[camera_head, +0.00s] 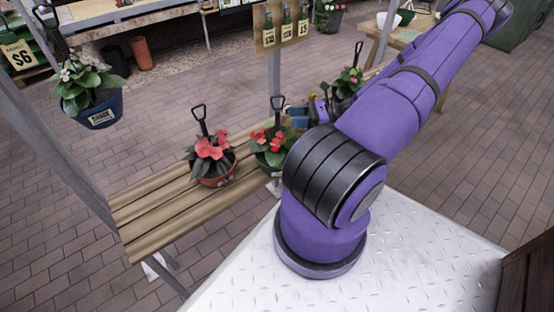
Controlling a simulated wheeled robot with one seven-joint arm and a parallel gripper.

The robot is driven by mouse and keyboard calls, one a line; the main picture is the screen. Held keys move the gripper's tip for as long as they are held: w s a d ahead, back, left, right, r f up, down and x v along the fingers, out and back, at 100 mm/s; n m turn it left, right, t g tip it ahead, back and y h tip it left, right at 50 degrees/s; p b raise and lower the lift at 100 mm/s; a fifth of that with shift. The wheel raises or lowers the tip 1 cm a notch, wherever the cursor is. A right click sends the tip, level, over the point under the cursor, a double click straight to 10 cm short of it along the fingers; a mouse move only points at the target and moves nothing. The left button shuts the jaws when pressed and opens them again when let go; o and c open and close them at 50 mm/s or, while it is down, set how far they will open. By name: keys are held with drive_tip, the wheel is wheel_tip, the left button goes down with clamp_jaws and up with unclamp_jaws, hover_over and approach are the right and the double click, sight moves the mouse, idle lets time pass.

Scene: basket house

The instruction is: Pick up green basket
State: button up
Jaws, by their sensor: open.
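A green basket (265,160) with red flowers and a black handle stands upright on the wooden bench, in the middle of the view. My arm hides part of its right side. My gripper (298,112) is behind my arm's thick lower joint, just up and right of the green basket. It is only partly visible, open, and appears apart from the basket. Whether it overlaps the basket's handle in depth is hard to tell.
A terracotta pot (217,178) with pink-red flowers stands close left of the green basket. A dark potted plant (344,100) stands farther right. A blue basket (102,112) hangs at left. A metal post (274,80) rises behind. The bench's left end (145,218) is clear.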

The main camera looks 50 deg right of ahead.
sight(278, 126)
drive_tip(key=shift+r+x, duration=0.15)
drive_tip(key=shift+x, duration=1.4)
drive_tip(key=shift+r+x, duration=0.15)
drive_tip(key=shift+x, duration=1.4)
drive_tip(key=shift+w+d, duration=0.1)
drive_tip(key=shift+d, duration=0.05)
clamp_jaws()
